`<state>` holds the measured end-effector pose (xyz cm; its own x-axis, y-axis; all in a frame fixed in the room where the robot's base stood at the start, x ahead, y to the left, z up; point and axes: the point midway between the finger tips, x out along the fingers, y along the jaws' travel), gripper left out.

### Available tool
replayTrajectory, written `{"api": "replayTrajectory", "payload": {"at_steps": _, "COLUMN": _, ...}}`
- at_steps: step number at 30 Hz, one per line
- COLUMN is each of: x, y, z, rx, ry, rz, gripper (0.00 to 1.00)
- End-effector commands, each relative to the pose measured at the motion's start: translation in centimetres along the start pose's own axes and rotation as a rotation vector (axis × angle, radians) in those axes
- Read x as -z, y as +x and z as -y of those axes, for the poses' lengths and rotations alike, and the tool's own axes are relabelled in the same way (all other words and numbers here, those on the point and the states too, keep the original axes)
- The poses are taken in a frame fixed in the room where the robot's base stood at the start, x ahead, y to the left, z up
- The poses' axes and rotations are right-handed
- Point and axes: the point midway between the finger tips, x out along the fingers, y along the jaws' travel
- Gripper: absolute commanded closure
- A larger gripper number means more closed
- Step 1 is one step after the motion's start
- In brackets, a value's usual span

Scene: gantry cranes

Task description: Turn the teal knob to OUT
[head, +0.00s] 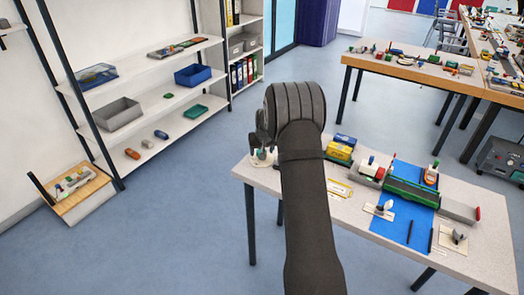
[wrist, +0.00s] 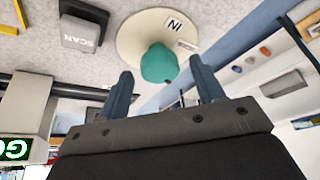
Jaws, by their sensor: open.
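The teal knob (wrist: 159,64) stands on a round cream dial plate (wrist: 130,38) at the top of the wrist view. A label reading IN, upside down in this view, lies on the plate beside the knob. A second label at the plate's right edge is too small to read. Which label the knob points at I cannot tell. My gripper (wrist: 163,86) is open, with one dark blue finger to each side of the knob in the picture and nothing held. In the head view my own arm hides the knob and the fingertips.
A grey SCAN button (wrist: 80,33) sits left of the dial. A green lit sign (wrist: 15,149) is at the lower left. The worktable (head: 360,212) carries a blue mat (head: 398,222), blocks and small models right of my arm. Shelves (head: 148,62) stand behind, with open floor between.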

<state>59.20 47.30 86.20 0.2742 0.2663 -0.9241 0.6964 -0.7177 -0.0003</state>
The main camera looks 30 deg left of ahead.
Motion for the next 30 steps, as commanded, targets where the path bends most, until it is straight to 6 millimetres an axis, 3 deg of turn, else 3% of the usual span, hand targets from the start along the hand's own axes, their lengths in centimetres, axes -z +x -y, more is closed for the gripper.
{"api": "replayTrajectory", "payload": {"at_steps": 5, "x": 0.1, "y": -2.5, "z": 0.0, "rx": 0.0, "ry": 0.0, "rz": -0.002, "gripper": 0.39}}
{"api": "replayTrajectory", "payload": {"at_steps": 21, "x": 0.1, "y": -13.8, "z": 0.0, "rx": 0.0, "ry": 0.0, "rz": -0.003, "gripper": 0.39}}
{"api": "replayTrajectory", "payload": {"at_steps": 30, "x": 0.0, "y": -16.8, "z": 0.0, "rx": 0.0, "ry": 0.001, "rz": -0.001, "gripper": 0.39}}
